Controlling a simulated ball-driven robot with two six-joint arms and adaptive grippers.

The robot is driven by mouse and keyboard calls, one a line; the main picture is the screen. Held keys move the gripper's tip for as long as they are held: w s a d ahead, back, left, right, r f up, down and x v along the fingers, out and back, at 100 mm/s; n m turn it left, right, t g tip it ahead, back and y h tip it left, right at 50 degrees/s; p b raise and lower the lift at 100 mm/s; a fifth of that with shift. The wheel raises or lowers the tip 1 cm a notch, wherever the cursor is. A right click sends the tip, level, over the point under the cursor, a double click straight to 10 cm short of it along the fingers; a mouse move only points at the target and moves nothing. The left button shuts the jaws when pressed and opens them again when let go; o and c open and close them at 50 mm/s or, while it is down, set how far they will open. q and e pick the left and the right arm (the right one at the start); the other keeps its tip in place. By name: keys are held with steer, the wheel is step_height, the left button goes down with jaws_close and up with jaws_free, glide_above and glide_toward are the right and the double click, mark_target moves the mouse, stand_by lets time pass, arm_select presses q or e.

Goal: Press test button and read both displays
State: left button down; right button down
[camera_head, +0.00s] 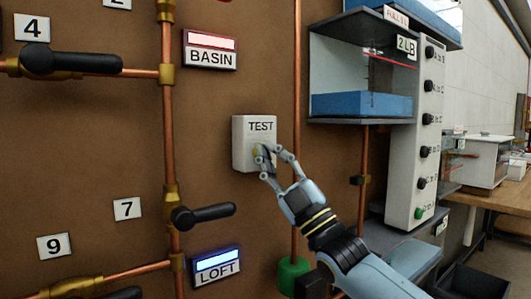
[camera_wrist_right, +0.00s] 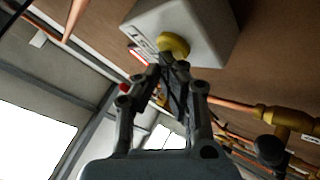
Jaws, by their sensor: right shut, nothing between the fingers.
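The white TEST box (camera_head: 250,130) is mounted on the brown wall panel. Its round yellow button (camera_wrist_right: 174,45) shows in the right wrist view. My right gripper (camera_head: 264,160) is shut and empty, with its fingertips at the button; in the right wrist view the fingertips (camera_wrist_right: 170,62) overlap the button's edge, and I cannot tell how far it is pressed. The BASIN display (camera_head: 211,41) is lit red-white, with no readable figures. The LOFT display (camera_head: 216,262) is lit blue-white, also with no readable figures. My left gripper is out of view.
Copper pipes (camera_head: 170,130) run up the panel, with black-handled valves (camera_head: 203,214) and number plates 4, 7 and 9. Right of the box stand a clear tank with blue contents (camera_head: 360,104) and a grey switch column (camera_head: 428,130). A bench (camera_head: 500,195) is further right.

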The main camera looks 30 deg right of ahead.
steer(key=shift+s+p, duration=0.6)
steer(key=shift+s, duration=0.3)
steer(key=s+p, duration=0.2)
steer(key=s, duration=0.1)
steer(key=s+p, duration=0.1)
steer(key=s, duration=0.1)
steer(key=shift+d, duration=0.25)
stand_by(0.5)
